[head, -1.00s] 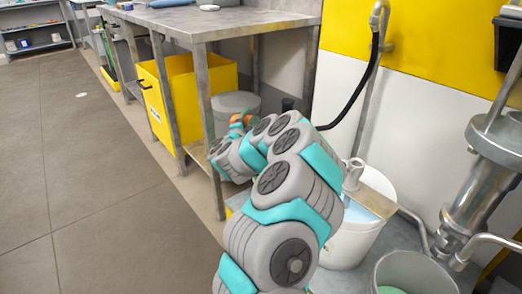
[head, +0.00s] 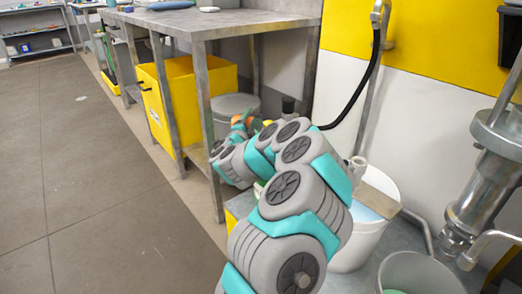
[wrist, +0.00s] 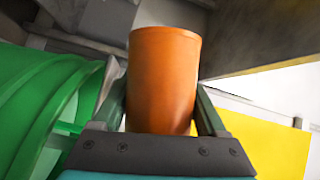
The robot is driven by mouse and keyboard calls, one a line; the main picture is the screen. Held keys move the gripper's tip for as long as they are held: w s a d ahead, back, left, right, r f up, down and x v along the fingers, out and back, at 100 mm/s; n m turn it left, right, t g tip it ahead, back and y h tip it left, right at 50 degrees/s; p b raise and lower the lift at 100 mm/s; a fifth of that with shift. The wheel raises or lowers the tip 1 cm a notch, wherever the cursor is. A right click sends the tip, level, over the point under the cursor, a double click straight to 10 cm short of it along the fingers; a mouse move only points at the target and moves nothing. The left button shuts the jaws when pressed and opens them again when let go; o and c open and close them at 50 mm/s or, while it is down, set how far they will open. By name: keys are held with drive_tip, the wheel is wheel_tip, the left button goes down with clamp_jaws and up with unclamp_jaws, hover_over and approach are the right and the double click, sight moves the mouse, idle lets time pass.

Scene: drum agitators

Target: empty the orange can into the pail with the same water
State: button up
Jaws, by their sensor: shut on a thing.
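My gripper (wrist: 160,92) is shut on the orange can (wrist: 163,70), which fills the middle of the wrist view between the two fingers. The can's inside is hidden from this side. In the head view only a small bit of the orange can (head: 237,119) shows beyond my arm, by the bench leg. A white pail (head: 352,248) with light blue water stands to the right of my arm, partly behind it. A grey pail (head: 408,263) with green liquid stands at the lower right, cut by the frame edge.
A metal bench (head: 200,22) stands behind my gripper, with a yellow bin (head: 175,95) and a grey drum (head: 228,103) under it. A green ribbed container (wrist: 40,110) is close left of the can. Metal pipework (head: 485,185) stands right. The floor at left is clear.

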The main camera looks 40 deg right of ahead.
drive_tip(key=shift+s+f+b, duration=0.1)
drive_tip(key=shift+s+b, duration=0.05)
drive_tip(key=shift+b, duration=0.45)
drive_tip(key=shift+s+r+m+t+h+b, duration=0.25)
drive_tip(key=shift+m+b, duration=0.35)
drive_tip(key=shift+b, duration=1)
drive_tip(key=shift+s+r+m+t+h+b, duration=0.1)
drive_tip(key=shift+r+m+h+b, duration=0.35)
drive_tip(key=shift+b, duration=1.1)
